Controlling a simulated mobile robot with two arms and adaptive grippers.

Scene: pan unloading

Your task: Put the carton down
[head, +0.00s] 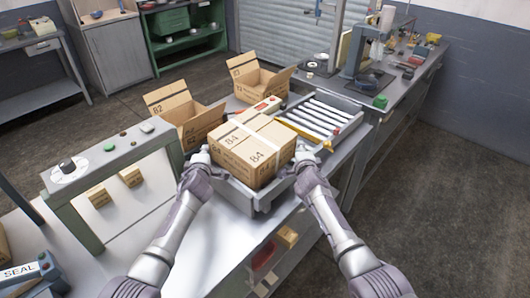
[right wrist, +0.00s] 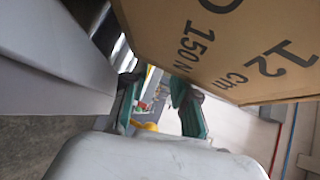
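A closed brown carton marked 84 (head: 252,150), with pale tape across its top, is in the middle of the head view. The carton's printed side (right wrist: 225,45) is close beside one finger.
Open cartons marked 82 (head: 190,118) and 83 (head: 258,82) stand behind the carton. A roller conveyor (head: 318,118) lies at the back right. A control frame with buttons (head: 112,150) stands at the left. The bench surface (head: 190,255) at the front is mostly clear.

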